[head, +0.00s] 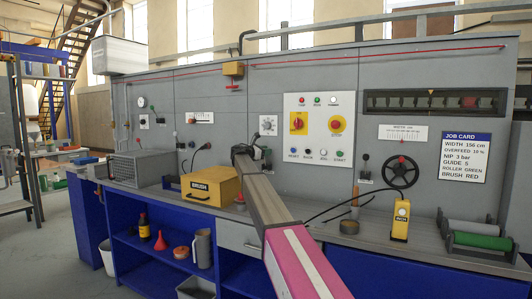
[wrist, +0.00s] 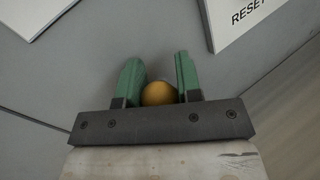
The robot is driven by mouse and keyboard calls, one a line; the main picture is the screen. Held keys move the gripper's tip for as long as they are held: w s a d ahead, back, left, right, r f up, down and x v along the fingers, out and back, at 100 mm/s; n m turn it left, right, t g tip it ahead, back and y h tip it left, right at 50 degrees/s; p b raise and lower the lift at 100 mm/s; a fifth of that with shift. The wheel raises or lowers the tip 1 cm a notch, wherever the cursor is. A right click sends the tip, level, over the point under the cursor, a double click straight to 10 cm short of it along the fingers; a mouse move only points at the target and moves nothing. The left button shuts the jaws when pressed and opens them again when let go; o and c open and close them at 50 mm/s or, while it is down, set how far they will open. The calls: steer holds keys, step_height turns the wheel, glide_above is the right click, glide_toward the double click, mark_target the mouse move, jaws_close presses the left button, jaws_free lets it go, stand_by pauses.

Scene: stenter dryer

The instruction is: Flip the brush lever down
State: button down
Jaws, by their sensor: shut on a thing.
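In the wrist view my gripper (wrist: 158,66) has its two green fingers on either side of a round orange knob (wrist: 158,93), shut on it close to the grey panel. The knob looks like a lever's end; its stem is hidden, so I cannot tell how it is tilted. In the head view my gripper (head: 246,153) is at the panel behind the yellow box marked BRUSH (head: 211,187). My arm hides the knob there.
A white control panel (head: 319,128) with knobs and buttons is just right of my gripper. A black handwheel (head: 400,172), a yellow pendant (head: 401,220) and green roller (head: 483,241) are farther right. A grey mesh box (head: 139,167) stands on the bench at left.

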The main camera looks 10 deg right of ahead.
steer(key=shift+s+a+f, duration=0.1)
steer(key=shift+s+a, duration=0.1)
steer(key=shift+s, duration=0.1)
steer(key=s+a+f, duration=0.4)
steer(key=s+f, duration=0.2)
steer(key=f, duration=0.1)
stand_by(0.9)
steer(key=c, duration=1)
jaws_free()
steer(key=shift+c, duration=0.2)
steer(key=shift+o, duration=1.3)
steer(key=shift+w+r, duration=0.1)
